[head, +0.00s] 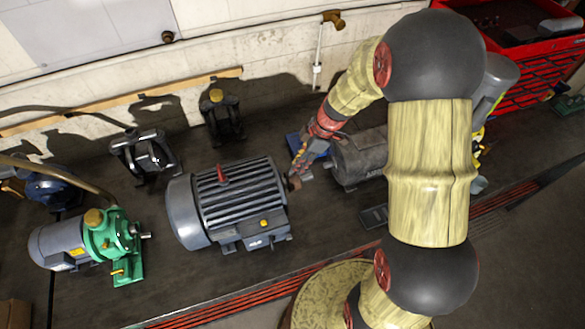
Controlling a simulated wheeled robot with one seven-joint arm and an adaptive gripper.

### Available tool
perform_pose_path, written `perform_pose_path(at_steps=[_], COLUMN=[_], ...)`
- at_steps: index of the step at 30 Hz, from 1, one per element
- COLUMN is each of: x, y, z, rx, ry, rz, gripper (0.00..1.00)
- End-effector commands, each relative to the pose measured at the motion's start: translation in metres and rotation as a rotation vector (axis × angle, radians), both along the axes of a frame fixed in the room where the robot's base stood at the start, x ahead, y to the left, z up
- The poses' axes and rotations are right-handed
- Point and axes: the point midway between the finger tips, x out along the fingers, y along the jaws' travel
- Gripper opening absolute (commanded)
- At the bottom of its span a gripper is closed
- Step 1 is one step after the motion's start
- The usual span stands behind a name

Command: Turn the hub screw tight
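A large grey finned motor (238,205) with a small red piece on top lies on the dark bench in the middle of the head view. At its right end is a small brownish part (294,183), which may be the shaft end or hub; I cannot make out a screw there. My gripper (301,172) reaches down from the upper right, its tip right beside that end. Contact is not clear. The fingers are too small and overlapped to tell whether they are open or shut, or on anything.
A dark motor (358,158) stands close right of my gripper, partly behind my arm. A green-ended motor (112,245) and a blue motor (48,190) are at left. Two black pullers (145,155) stand behind. A red tool chest (535,72) is upper right. The front bench strip is mostly clear.

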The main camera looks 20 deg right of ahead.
Motion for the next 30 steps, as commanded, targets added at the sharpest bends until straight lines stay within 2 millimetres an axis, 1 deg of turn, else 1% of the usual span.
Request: perform_pose_path(at_steps=[3, 9, 19, 30], x=[0.001, 0.004, 0.005, 0.004], y=[0.007, 0.014, 0.015, 0.015], z=[-0.016, -0.033, -0.037, -0.036], rx=[0.0, 0.0, -0.001, 0.0], ry=[0.003, 0.0, -0.001, 0.0], rz=[0.001, -0.001, -0.002, -0.002], gripper=[0.21, 0.21, 0.21, 0.0])
